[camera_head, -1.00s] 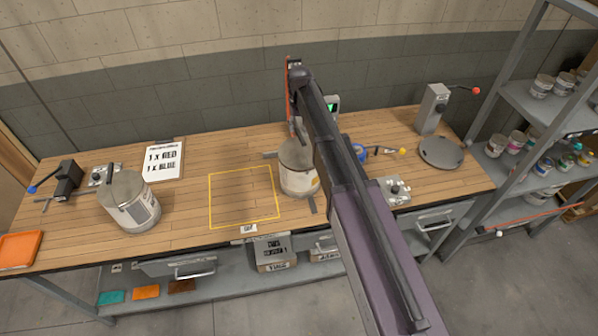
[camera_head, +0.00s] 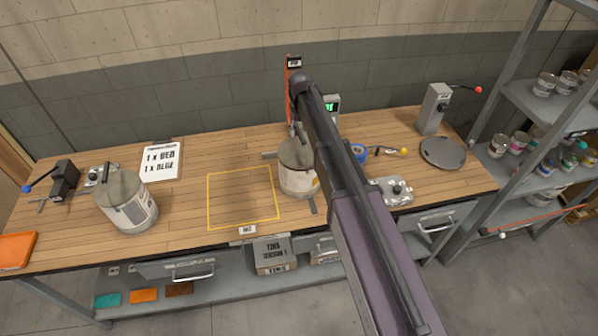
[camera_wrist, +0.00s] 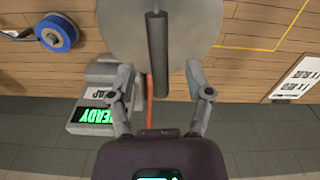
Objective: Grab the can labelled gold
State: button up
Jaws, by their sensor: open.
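Several small cans (camera_head: 519,146) stand on the metal shelf at the right in the head view. Their labels are too small to read, so I cannot tell which one is gold. My gripper (camera_wrist: 160,75) is open in the wrist view, with one finger on each side of a dark bar. A large grey round lid (camera_wrist: 187,32) lies beyond the fingers, and I see nothing gripped between them. In the head view my arm hides the gripper.
On the wooden bench (camera_head: 220,150) stand two large lidded pails, one left (camera_head: 127,205) and one by my arm (camera_head: 297,177). A yellow outlined square (camera_head: 241,221) between them is empty. A round grey plate (camera_head: 442,153) lies right.

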jog(key=shift+f+b, duration=0.95)
jog(key=shift+f, duration=0.3)
jog(key=shift+f, duration=0.2)
dwell(0.3)
grip_shut()
dwell(0.4)
